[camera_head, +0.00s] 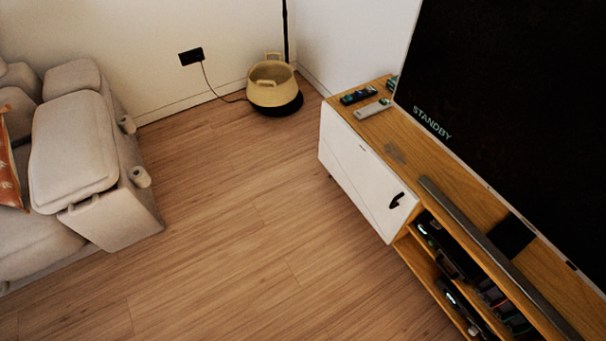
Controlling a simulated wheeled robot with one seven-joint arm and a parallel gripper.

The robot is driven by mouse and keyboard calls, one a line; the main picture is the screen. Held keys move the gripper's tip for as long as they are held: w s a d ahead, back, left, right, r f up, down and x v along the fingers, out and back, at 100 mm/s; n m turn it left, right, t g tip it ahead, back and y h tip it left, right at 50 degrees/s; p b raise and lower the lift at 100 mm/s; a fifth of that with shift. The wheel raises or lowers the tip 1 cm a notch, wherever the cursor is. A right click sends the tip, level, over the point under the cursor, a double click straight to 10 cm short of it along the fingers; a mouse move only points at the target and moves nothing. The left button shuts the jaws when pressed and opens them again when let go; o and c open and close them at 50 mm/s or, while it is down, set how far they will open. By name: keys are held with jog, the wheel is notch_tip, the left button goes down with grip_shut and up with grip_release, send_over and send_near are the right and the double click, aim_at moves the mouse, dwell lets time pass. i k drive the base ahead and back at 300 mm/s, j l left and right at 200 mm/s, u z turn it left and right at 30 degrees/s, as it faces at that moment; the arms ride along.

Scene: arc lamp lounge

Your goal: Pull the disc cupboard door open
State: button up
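The disc cupboard is the left end of a low wooden TV unit in the head view. Its white door (358,176) faces left towards the open floor and looks shut. A small black handle (396,200) sits near the door's upper right corner, by the open shelves. My gripper is not in view, so its state and its distance from the door cannot be seen.
A large TV (510,100) showing "STANDBY", a soundbar (480,240) and remotes (372,108) are on the unit (408,163). A beige sofa (75,150) stands left. A basket (273,84) stands by the far corner. The wooden floor (230,220) between is clear.

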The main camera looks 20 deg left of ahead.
aim_at(384, 198)
jog(key=u, duration=0.25)
jog(key=i+j+u, duration=0.25)
jog(key=i, duration=0.2)
jog(key=i+j+u, duration=0.1)
jog(key=i+u, duration=0.2)
jog(key=i, duration=0.2)
